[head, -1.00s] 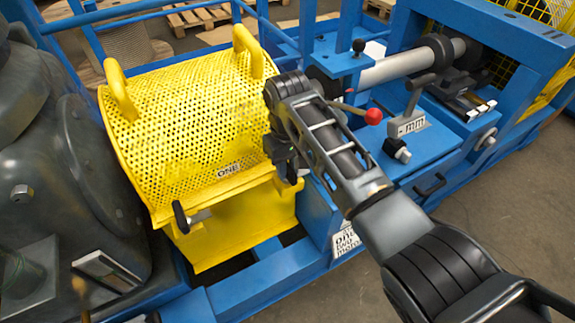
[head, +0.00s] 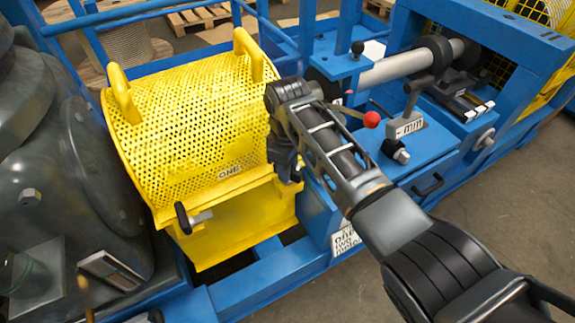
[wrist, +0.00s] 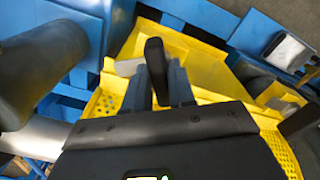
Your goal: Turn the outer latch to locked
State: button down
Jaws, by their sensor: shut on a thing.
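The yellow perforated guard (head: 190,110) with two loop handles stands at the left of the blue frame. A latch with a black grip and a grey shaft (head: 183,217) sits at the front left of its lower yellow face; it also shows in the wrist view (wrist: 300,119). My gripper (head: 287,172) is at the right end of this face. In the wrist view my gripper (wrist: 166,86) is shut on another latch's black grip (wrist: 154,52), which stands between the two grey fingers. The gripper hides this latch in the head view. I cannot tell its lock state.
A large dark grey housing (head: 45,150) stands close on the left. A lever with a red knob (head: 371,120) and a grey lever block (head: 406,126) are right of my arm. Blue rails (head: 262,287) run below the guard. Bare floor lies at lower right.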

jog(key=n, duration=1.1)
jog(key=shift+n, duration=0.4)
dwell(0.3)
jog(key=c, duration=1)
grip_release()
jog(key=shift+c, duration=0.2)
jog(key=shift+r, duration=3.9)
jog(key=shift+a, duration=0.1)
